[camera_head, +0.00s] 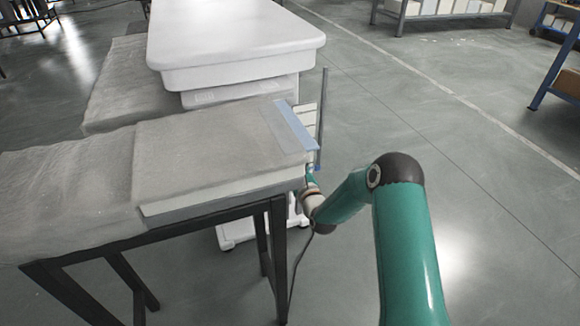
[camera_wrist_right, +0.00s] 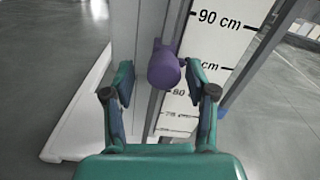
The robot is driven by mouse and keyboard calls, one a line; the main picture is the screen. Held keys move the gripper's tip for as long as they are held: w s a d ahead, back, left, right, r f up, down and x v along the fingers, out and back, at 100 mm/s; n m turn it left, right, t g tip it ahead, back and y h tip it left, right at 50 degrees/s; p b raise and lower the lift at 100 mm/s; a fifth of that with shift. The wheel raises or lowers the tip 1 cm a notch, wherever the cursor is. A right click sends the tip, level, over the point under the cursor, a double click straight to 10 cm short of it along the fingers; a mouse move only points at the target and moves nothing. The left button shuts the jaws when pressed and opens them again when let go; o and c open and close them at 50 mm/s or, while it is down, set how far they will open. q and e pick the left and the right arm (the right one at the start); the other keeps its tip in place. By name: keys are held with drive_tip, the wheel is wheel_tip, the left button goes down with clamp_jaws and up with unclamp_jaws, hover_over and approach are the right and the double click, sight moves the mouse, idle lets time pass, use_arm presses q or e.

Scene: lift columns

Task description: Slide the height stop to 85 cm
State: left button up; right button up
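The height stop shows as a purple knob (camera_wrist_right: 164,68) on the column in the right wrist view. Behind it is a white height scale (camera_wrist_right: 226,28); the 90 cm mark stands above the knob. The mark below that has its number partly hidden, and 80 and 75 marks are lower. My right gripper (camera_wrist_right: 160,80) is open, its two fingers on either side of the knob, with a visible gap at least on the left. In the head view the scale (camera_head: 307,112) is partly visible and the right gripper (camera_head: 309,177) is mostly hidden. My left gripper is not in view.
A covered table (camera_head: 225,190) with dark legs stands left of my right arm. Behind it is a large white rounded top (camera_head: 235,45) on a white column. A thin grey upright (camera_head: 323,115) stands beside the scale.

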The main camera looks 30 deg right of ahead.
drive_tip(key=v, duration=1.2)
idle(0.5)
